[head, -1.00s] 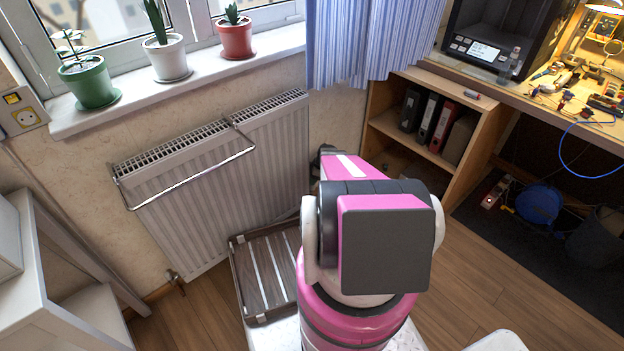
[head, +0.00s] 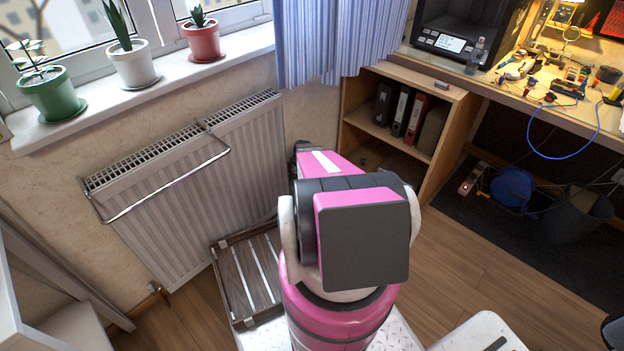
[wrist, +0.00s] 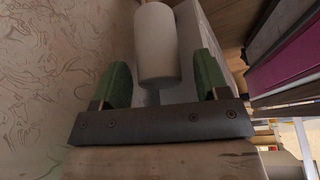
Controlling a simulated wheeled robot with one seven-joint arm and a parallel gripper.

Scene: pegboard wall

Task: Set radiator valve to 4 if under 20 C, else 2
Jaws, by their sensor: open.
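The white radiator (head: 190,200) hangs under the window sill, with a metal rail across its front. The radiator valve (wrist: 157,45) shows in the wrist view as a plain off-white cylinder; I see no numbers on it. My gripper (wrist: 162,62) has two green fingers, open, one on each side of the valve's near end. I cannot tell whether either finger touches it. In the head view my pink arm hides the valve and gripper. No readable temperature is in view.
Potted plants (head: 132,62) stand on the sill (head: 150,92). A slatted tray (head: 236,285) lies below the radiator. A wooden shelf with binders (head: 413,116) is close on the right, also beside the gripper in the wrist view. The patterned wall (wrist: 45,80) is close on its left.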

